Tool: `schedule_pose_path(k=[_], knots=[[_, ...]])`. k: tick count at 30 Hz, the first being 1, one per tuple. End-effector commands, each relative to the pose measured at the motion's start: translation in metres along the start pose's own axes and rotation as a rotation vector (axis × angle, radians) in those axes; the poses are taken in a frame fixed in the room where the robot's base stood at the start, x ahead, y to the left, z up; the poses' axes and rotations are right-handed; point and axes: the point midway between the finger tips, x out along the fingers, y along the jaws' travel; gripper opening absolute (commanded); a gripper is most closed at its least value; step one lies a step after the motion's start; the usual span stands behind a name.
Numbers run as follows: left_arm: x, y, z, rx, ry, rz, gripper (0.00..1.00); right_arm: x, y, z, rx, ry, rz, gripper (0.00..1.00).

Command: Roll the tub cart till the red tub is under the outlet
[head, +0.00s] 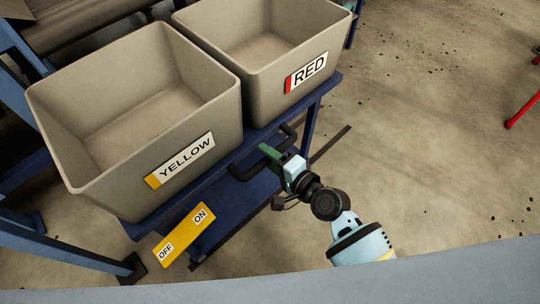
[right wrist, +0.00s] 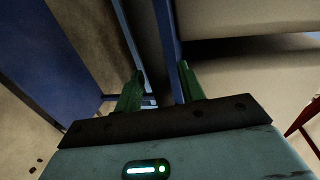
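The tub cart (head: 318,100) is blue and carries two grey tubs side by side. The red tub (head: 262,82), with a RED label, is at the back right; the yellow-labelled tub (head: 95,175) is in front of it to the left. Both look empty. A black handle (head: 243,172) sticks out from the cart's near side. My right gripper (head: 268,150) is at this handle, its green fingers over the bar. In the right wrist view its fingers (right wrist: 160,90) stand apart; a firm hold does not show. My left gripper and the outlet cannot be made out.
A yellow OFF/ON plate (head: 185,236) lies in front of the cart's near side. Blue frame legs (head: 60,252) and machinery (head: 80,25) stand at the left. Concrete floor (head: 430,110) at the right is open, with dark specks. A red frame (head: 522,108) stands at the far right.

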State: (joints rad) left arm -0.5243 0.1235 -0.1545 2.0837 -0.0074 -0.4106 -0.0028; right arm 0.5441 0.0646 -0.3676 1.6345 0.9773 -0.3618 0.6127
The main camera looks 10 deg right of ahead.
Motion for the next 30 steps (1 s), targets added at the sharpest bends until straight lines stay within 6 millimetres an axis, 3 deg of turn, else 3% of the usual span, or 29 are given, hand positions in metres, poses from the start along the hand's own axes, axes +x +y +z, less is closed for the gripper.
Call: schedule_pose_path(k=[5, 19, 30], knots=[[-0.001, -0.001, -0.001, 0.005, 0.0, 0.0, 0.0, -0.006, 0.0, -0.001, -0.001, 0.002, 0.0, 0.39], [-0.005, 0.001, -0.003, -0.005, 0.001, 0.0, 0.0, -0.071, 0.001, 0.0, -0.001, 0.0, 0.001, 0.39], [-0.005, 0.003, -0.002, -0.013, 0.0, 0.0, 0.0, -0.078, 0.0, 0.0, 0.001, 0.0, 0.0, 0.39]])
